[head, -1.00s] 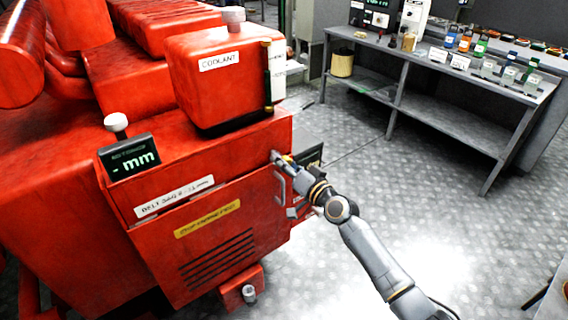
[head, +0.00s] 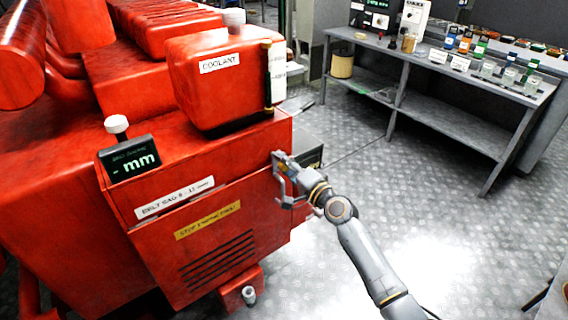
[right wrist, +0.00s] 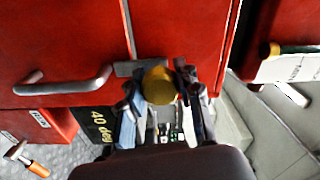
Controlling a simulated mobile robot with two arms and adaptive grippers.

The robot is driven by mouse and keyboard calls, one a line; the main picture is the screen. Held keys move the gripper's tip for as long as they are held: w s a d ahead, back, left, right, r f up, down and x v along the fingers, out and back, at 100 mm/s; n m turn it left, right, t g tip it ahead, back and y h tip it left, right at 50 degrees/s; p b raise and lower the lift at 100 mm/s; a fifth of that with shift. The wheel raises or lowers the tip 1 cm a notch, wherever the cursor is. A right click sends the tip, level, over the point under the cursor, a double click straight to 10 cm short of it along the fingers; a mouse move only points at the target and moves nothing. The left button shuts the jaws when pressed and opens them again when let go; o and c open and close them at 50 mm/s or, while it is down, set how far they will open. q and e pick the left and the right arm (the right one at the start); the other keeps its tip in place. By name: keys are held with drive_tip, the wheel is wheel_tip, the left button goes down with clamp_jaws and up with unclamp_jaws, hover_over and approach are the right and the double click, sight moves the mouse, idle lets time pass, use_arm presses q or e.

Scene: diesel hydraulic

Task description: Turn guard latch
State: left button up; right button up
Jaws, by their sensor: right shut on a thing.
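The red engine guard panel (head: 207,232) has a yellow label and vent slots, and looks closed. The guard latch (right wrist: 159,86) shows in the right wrist view as a round yellow knob on a grey metal bar at the panel's seam. My right gripper (right wrist: 160,98) has its fingers on either side of the knob and is shut on it. The guard handle (right wrist: 62,82) is a grey bar beside the latch. My left gripper is not in view.
A coolant tank (head: 222,85) stands above the panel, and a gauge reading "mm" (head: 130,158) is at the left. A grey workbench (head: 420,95) with small items is at the back right. The floor between is clear.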

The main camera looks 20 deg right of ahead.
idle(0.5)
drive_tip(key=o, duration=1.2)
drive_tip(key=shift+s+d, duration=0.1)
drive_tip(key=v, duration=1.1)
drive_tip(key=shift+s+d, duration=0.1)
drive_tip(key=shift+s, duration=0.3)
